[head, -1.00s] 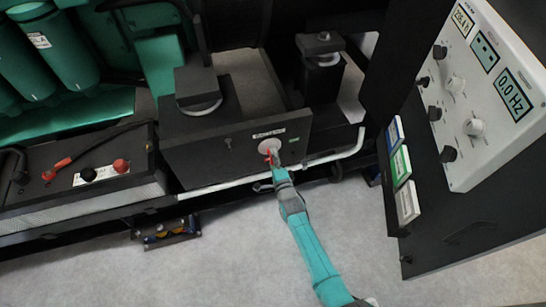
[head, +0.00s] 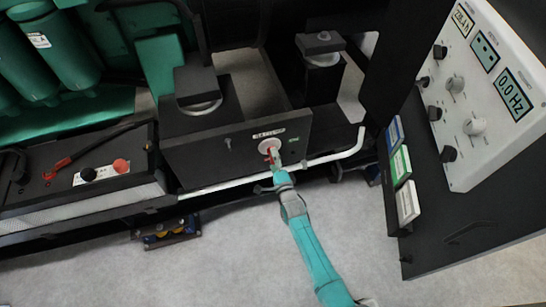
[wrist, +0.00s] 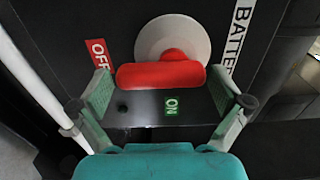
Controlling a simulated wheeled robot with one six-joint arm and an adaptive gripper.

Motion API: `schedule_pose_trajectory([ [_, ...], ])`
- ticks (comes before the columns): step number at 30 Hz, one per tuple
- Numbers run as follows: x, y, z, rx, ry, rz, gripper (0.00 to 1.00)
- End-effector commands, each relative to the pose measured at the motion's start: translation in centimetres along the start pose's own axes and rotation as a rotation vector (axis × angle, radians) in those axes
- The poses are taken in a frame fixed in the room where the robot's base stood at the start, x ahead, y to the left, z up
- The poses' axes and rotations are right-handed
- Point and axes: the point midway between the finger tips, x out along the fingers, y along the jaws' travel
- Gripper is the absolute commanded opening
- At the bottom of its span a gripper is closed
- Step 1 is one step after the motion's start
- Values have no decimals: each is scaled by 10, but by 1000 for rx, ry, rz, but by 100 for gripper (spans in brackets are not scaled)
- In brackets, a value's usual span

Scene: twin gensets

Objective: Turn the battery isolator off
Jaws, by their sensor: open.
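The battery isolator is a red handle (wrist: 160,76) on a white round disc (wrist: 172,40), set in a dark panel (head: 230,150). In the wrist view the handle lies crosswise, its left end near the red OFF label (wrist: 98,55). A green ON label (wrist: 171,105) is below it. My gripper (wrist: 160,90) is open, with one pad on each side of the handle's ends; I cannot tell whether either pad touches it. In the head view my gripper (head: 273,160) is at the isolator and partly hides the handle (head: 269,153).
A battery (head: 100,175) with red and black terminals stands at the left. A white pipe (head: 335,153) runs along the panel's lower edge. A control cabinet (head: 470,195) with knobs and displays stands at the right. The grey floor in front is clear.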

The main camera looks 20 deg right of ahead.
Motion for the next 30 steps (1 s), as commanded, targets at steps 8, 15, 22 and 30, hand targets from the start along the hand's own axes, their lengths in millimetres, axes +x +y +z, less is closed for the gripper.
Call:
schedule_pose_trajectory([
  [8,-47,1,0,1,0,1,100],
  [15,-86,0,0,2,0,1,100],
  [22,-107,0,0,1,0,1,100],
  [30,-110,0,0,1,0,0,100],
])
